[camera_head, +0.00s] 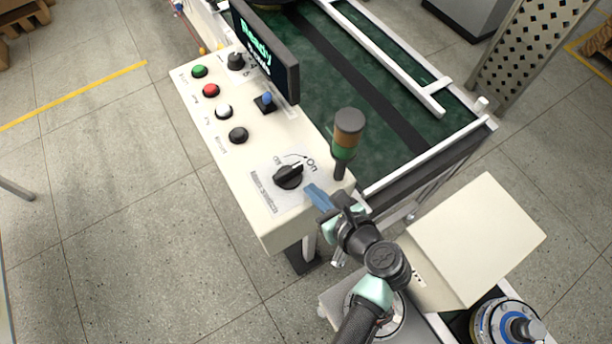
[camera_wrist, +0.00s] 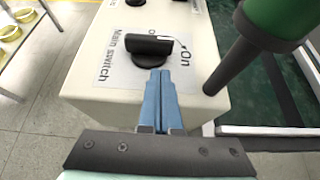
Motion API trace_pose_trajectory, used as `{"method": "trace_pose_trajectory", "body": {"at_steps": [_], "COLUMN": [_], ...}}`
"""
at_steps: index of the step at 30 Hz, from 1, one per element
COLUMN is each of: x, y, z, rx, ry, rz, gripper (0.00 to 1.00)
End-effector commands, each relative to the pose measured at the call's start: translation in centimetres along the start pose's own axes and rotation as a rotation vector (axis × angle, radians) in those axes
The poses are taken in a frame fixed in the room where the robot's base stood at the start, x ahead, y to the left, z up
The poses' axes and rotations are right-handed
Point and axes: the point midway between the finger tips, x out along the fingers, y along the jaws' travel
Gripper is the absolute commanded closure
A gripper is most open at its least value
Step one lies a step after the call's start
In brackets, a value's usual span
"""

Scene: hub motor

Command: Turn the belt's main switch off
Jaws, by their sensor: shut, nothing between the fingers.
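The main switch is a black rotary knob (camera_head: 289,177) on a white label at the near end of the cream control panel. Its bar handle points toward the "On" mark. In the wrist view the knob (camera_wrist: 150,50) stands just beyond my fingertips, with "Main switch" and "On" printed beside it. My gripper (camera_head: 312,190) has blue fingers that are shut together and empty. In the wrist view the fingers (camera_wrist: 159,80) end right at the knob's near side. I cannot tell whether they touch it.
A signal lamp post (camera_head: 345,140) stands close to the right of the switch. Green, red, white and black buttons (camera_head: 211,91) line the panel's left side. A blue-topped switch (camera_head: 265,101) and a screen reading "Ready" (camera_head: 268,45) sit farther back. The green belt (camera_head: 350,75) lies behind.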

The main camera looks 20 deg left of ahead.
Motion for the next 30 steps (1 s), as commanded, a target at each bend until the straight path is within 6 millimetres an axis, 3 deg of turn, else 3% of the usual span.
{"method": "trace_pose_trajectory", "body": {"at_steps": [3, 9, 30], "x": [1.5, 2.7, 2.9], "y": [0.0, 0.0, -0.3], "z": [1.3, 1.9, 2.0], "rx": [-0.004, -0.002, -0.029], "ry": [-0.003, -0.002, -0.002], "rz": [0.001, -0.001, 0.047], "gripper": [1.00, 1.00, 1.00]}}
